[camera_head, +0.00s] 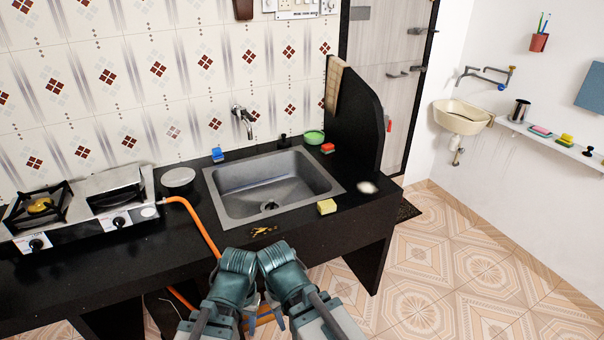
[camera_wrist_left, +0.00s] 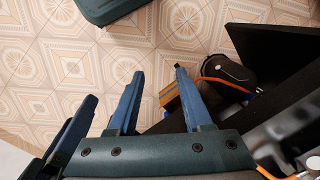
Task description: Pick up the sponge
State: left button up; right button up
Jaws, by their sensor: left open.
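A yellow sponge (camera_head: 327,206) lies on the black counter at the front right of the sink in the head view. A blue sponge (camera_head: 217,154) stands behind the sink's left corner, and a red and green one (camera_head: 327,148) lies behind its right corner. My left gripper (camera_head: 232,296) is in front of the counter, left of and nearer than the yellow sponge. In the left wrist view its blue fingers (camera_wrist_left: 158,72) are apart, with no sponge between them. My right gripper (camera_head: 280,318) is beside it; its finger opening is hidden.
The grey sink (camera_head: 220,190) is set in the counter (camera_head: 120,262). A gas stove (camera_head: 120,221) stands left, with an orange hose (camera_head: 200,226) running down in front. Tiled floor (camera_head: 440,270) is open at right.

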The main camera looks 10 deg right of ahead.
aim_at(327, 206)
jog(key=i+z, duration=0.8)
jog(key=i+j+z, duration=0.25)
jog(key=z, duration=0.2)
jog(key=i, duration=0.1)
